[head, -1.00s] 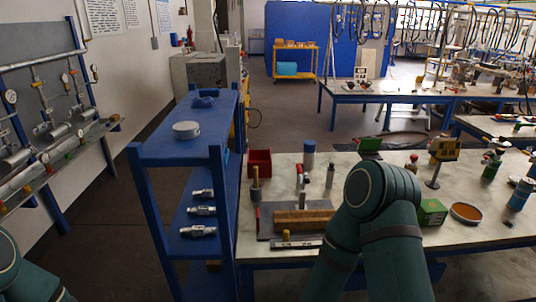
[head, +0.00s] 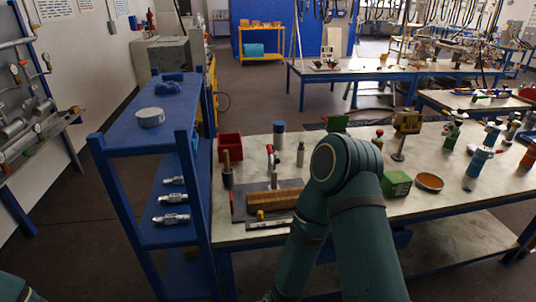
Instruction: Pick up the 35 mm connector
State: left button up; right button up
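Three silvery metal connectors lie in a row on the middle shelf of the blue rack: a back one (head: 174,181), a middle one (head: 173,199) and a front one (head: 171,218). They look alike at this size, and I cannot tell which is the 35 mm one. My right arm crosses the front of the workbench, with only its upper links showing, and its gripper is out of view. Only a bit of my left arm shows at the lower left corner, and its gripper is out of view. Nothing of mine touches the connectors.
The blue rack (head: 120,148) holds a round grey part (head: 150,117) and a blue part (head: 168,88) on top. A workbench (head: 440,212) stands to its right with a red bin (head: 229,147), wooden block (head: 266,201) and green box (head: 396,183). Floor is open left of the rack.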

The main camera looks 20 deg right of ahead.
aim_at(178, 198)
jog(key=l+u, duration=0.2)
jog(key=u, duration=0.4)
jog(key=k+l+u, duration=0.1)
jog(key=l+u, duration=0.2)
jog(key=l, duration=0.15)
jog(key=k+l+u, duration=0.1)
jog(key=l+u, duration=0.15)
jog(key=l, duration=0.2)
jog(key=k+l, duration=0.1)
jog(key=l, duration=0.2)
jog(key=k+l+u, duration=0.1)
jog(key=l, duration=0.25)
jog(key=k+l, duration=0.15)
jog(key=l, duration=0.15)
jog(key=i+l, duration=0.25)
jog(key=i, duration=0.65)
